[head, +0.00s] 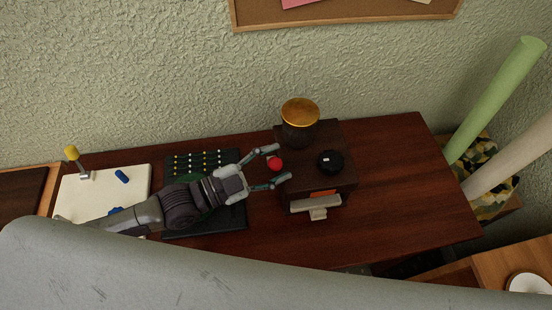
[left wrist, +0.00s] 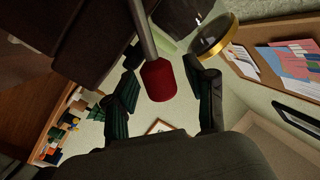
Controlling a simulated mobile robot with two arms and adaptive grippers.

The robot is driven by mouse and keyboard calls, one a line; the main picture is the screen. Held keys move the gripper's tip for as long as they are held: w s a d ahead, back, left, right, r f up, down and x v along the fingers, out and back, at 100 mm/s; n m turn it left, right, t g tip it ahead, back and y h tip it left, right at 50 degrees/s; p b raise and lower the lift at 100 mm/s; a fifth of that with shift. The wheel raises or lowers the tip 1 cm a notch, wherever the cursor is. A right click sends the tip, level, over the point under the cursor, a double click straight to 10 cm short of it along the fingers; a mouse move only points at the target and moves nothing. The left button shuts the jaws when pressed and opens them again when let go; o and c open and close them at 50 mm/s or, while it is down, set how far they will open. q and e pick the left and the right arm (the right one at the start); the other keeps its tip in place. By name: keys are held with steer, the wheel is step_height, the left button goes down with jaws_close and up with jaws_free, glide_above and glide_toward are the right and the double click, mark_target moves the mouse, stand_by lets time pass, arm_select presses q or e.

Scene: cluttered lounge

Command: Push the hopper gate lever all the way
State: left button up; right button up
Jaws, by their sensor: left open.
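The hopper (head: 299,124), with a round amber top, stands on a dark brown box on the table. The lever's red knob (head: 276,164) sticks out at the left side of the box. In the left wrist view the red knob (left wrist: 159,80) sits on the end of a grey rod. My left gripper (head: 281,163) is open, with one finger on each side of the knob. Gaps show between knob and fingers in the wrist view, so it is not clamped. The hopper's gold rim (left wrist: 214,36) shows beyond the fingers. My right gripper is in neither view.
A black round knob (head: 330,161) is on the box, and a beige tray (head: 316,205) at its front. A black beaded panel (head: 232,217) lies under my left arm. A white board (head: 75,205) lies left. The table's right part is clear. A grey surface hides the foreground.

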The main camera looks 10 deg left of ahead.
arm_select(q)
steer(key=shift+w+d, duration=0.15)
steer(key=shift+d, duration=0.05)
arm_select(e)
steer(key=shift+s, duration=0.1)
arm_select(q)
jaws_close()
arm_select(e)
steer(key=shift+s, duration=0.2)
